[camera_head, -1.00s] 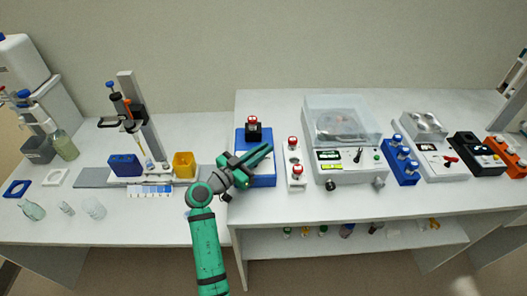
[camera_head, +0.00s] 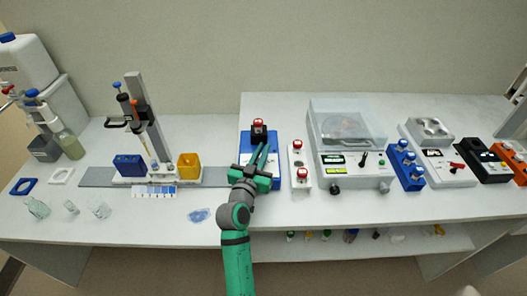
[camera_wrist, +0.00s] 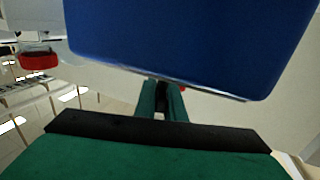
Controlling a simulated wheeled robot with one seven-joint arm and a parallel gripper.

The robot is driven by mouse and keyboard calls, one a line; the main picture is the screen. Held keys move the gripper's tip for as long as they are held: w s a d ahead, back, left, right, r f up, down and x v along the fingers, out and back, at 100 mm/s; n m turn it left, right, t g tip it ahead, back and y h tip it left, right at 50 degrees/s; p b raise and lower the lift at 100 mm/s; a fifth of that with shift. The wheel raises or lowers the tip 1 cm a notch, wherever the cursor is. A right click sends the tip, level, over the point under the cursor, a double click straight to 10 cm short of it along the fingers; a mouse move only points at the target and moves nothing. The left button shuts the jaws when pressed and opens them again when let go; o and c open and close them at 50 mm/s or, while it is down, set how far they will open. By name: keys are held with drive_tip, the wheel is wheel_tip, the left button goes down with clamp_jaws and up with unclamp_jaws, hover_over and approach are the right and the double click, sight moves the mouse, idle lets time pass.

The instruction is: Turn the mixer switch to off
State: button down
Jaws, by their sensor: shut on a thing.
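The mixer is a blue box (camera_head: 245,146) with a black top holder and a red-capped tube (camera_head: 258,131), at the left end of the raised bench. Its blue body (camera_wrist: 185,40) fills the upper part of the wrist view. My gripper (camera_head: 261,157) is over the near part of the mixer in the head view, pointing away from me. In the wrist view its two green fingers (camera_wrist: 162,98) meet the blue body's lower edge and are close together, shut on a small dark piece, seemingly the mixer switch. The switch is mostly hidden by my fingers in both views.
Just right of the mixer is a white rack (camera_head: 297,160) with red-capped tubes, then a clear-lidded machine (camera_head: 345,125). Left are a yellow cup (camera_head: 189,166) and a pipette stand (camera_head: 144,110). A blue flat item (camera_head: 198,215) lies on the lower bench.

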sight(256, 164)
drive_tip(key=shift+a, duration=0.1)
idle(0.3)
drive_tip(key=c, duration=1.8)
unclamp_jaws()
drive_tip(key=shift+c, duration=0.2)
drive_tip(key=v, duration=1)
drive_tip(key=shift+s, duration=0.35)
drive_tip(key=shift+a, duration=0.1)
